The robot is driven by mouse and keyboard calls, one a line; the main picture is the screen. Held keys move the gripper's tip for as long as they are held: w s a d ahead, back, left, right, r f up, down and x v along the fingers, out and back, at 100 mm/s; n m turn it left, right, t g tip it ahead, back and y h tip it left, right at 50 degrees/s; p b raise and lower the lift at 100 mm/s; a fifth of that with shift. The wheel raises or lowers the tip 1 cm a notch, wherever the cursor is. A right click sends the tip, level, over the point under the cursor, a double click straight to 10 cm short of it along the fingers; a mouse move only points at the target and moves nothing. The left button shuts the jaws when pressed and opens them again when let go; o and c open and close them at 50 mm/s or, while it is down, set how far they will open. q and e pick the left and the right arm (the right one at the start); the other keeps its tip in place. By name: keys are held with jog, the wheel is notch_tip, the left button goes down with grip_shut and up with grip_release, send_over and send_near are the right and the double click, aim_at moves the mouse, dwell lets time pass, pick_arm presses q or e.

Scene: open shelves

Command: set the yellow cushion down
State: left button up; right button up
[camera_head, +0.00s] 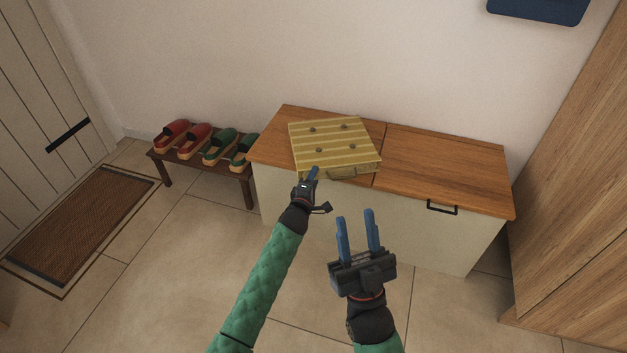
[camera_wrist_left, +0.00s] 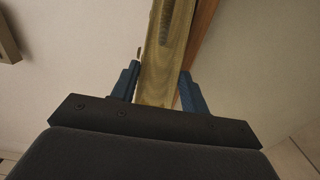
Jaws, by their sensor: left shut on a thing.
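The yellow cushion (camera_head: 335,146) is striped and flat, with several dark buttons on top and a strap handle on its front side. In the head view it lies level over the left lid of the wooden-topped bench (camera_head: 445,170), its right end overlapping the seam. I cannot tell whether its underside touches the lid. My left gripper (camera_head: 313,173) is shut on its front edge near the left corner. In the left wrist view the cushion's edge (camera_wrist_left: 163,75) runs between the two blue fingers. My right gripper (camera_head: 357,224) is open and empty, in front of the bench.
The bench's right lid is bare, and a black handle (camera_head: 442,208) sits on its front. A low rack of red shoes (camera_head: 172,134) and green shoes (camera_head: 220,146) stands to the left. A brown doormat (camera_head: 85,222) lies by the door. A tall wooden cabinet (camera_head: 575,190) stands at right.

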pick_arm(q)
jog(key=o, duration=1.2)
